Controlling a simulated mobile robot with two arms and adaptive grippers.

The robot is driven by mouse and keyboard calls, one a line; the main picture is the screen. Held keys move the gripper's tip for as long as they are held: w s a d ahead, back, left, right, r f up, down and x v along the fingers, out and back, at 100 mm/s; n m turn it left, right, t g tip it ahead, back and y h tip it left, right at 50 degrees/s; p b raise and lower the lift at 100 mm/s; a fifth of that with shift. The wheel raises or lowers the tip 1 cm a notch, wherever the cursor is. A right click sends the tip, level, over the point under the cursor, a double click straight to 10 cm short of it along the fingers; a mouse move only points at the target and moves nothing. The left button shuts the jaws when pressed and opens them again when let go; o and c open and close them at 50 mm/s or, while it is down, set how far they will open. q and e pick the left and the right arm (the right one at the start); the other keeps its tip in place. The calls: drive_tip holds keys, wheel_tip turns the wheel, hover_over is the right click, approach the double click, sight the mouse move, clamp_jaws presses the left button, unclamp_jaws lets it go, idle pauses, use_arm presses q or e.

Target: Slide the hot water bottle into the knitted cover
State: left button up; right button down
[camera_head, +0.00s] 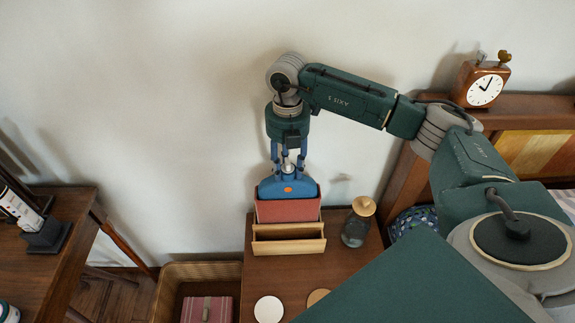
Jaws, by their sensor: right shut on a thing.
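The blue hot water bottle (272,188) is upright, with its lower part inside the red knitted cover (287,211). The cover stands upright in a wooden holder (288,246) on the small table. My right gripper (287,168) points down and is shut on the top of the bottle at its neck. The bottle's shoulders and an orange mark show above the cover's rim. How deep the bottle reaches inside is hidden. My left gripper is out of view.
A glass jar with a wooden lid (356,222) stands just right of the holder. A white disc (268,309) and a tan disc lie in front. A wicker basket (198,271) is at lower left. A clock (481,84) stands at upper right.

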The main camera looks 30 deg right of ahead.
drive_tip(key=shift+w+f+b, duration=0.1)
drive_tip(key=shift+f+b, duration=0.7)
drive_tip(key=shift+f, duration=0.45)
idle(1.7)
drive_tip(key=c, duration=1)
unclamp_jaws()
drive_tip(key=shift+c, duration=0.2)
drive_tip(key=shift+o, duration=1.1)
drive_tip(key=shift+f, duration=0.15)
drive_tip(key=shift+r+p, duration=3.2)
drive_tip(key=shift+r, duration=1.4)
drive_tip(key=shift+s+f, duration=0.1)
drive_tip(key=shift+s, duration=0.1)
